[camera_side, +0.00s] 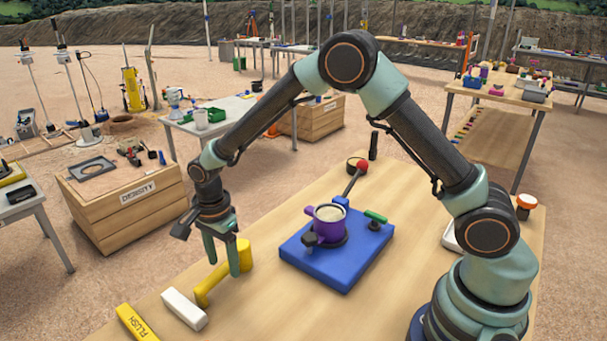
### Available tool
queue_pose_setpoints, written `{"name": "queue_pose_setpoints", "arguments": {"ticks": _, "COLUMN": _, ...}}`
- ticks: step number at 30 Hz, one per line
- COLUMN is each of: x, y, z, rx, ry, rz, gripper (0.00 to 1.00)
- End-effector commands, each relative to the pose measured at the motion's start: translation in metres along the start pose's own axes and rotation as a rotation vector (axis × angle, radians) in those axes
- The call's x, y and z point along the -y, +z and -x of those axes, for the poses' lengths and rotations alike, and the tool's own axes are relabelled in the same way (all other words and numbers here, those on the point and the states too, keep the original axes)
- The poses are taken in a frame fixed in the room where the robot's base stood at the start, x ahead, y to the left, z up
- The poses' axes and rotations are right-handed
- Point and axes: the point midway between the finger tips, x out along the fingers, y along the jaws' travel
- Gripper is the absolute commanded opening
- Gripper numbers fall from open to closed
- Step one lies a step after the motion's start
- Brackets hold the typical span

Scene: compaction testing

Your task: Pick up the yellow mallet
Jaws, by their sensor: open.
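The yellow mallet (211,283) lies on the wooden table, left of the blue base. Its thick end is at the upper right, partly behind my fingers, and its other end points to the lower left. My gripper (222,268) points down, with its two green fingers apart. The fingertips appear in front of or over the mallet; I cannot tell whether they touch it. Nothing is visibly held.
A blue base (320,277) carrying a purple cup (327,224) stands right of the mallet. A white block (184,310) and a yellow bar marked FLUSH (137,323) lie to its lower left. Bare tabletop (270,315) shows in front of the base.

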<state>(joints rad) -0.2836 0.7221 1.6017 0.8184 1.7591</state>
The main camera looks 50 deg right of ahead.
Motion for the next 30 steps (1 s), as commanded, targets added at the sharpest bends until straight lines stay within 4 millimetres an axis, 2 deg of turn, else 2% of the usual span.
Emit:
{"name": "queue_pose_setpoints", "arguments": {"ticks": 3, "x": -0.001, "y": -0.001, "z": -0.017, "rx": 0.000, "ry": 0.003, "rz": 0.000, "gripper": 0.65}}
{"name": "queue_pose_setpoints", "arguments": {"ticks": 6, "x": -0.001, "y": 0.000, "z": -0.023, "rx": 0.000, "ry": 0.001, "rz": 0.000, "gripper": 0.65}}
{"name": "queue_pose_setpoints", "arguments": {"ticks": 13, "x": 0.000, "y": 0.000, "z": -0.025, "rx": 0.000, "ry": -0.001, "rz": 0.000, "gripper": 0.65}}
{"name": "queue_pose_setpoints", "arguments": {"ticks": 14, "x": 0.000, "y": 0.000, "z": -0.024, "rx": 0.000, "ry": -0.001, "rz": 0.000, "gripper": 0.61}}
{"name": "queue_pose_setpoints", "arguments": {"ticks": 18, "x": 0.000, "y": 0.000, "z": -0.024, "rx": 0.000, "ry": -0.001, "rz": 0.000, "gripper": 0.08}}
{"name": "queue_pose_setpoints", "arguments": {"ticks": 19, "x": 0.000, "y": 0.000, "z": -0.024, "rx": 0.000, "ry": -0.001, "rz": 0.000, "gripper": 0.00}}
{"name": "queue_pose_setpoints", "arguments": {"ticks": 30, "x": 0.000, "y": 0.000, "z": -0.023, "rx": 0.000, "ry": -0.003, "rz": 0.000, "gripper": 0.00}}
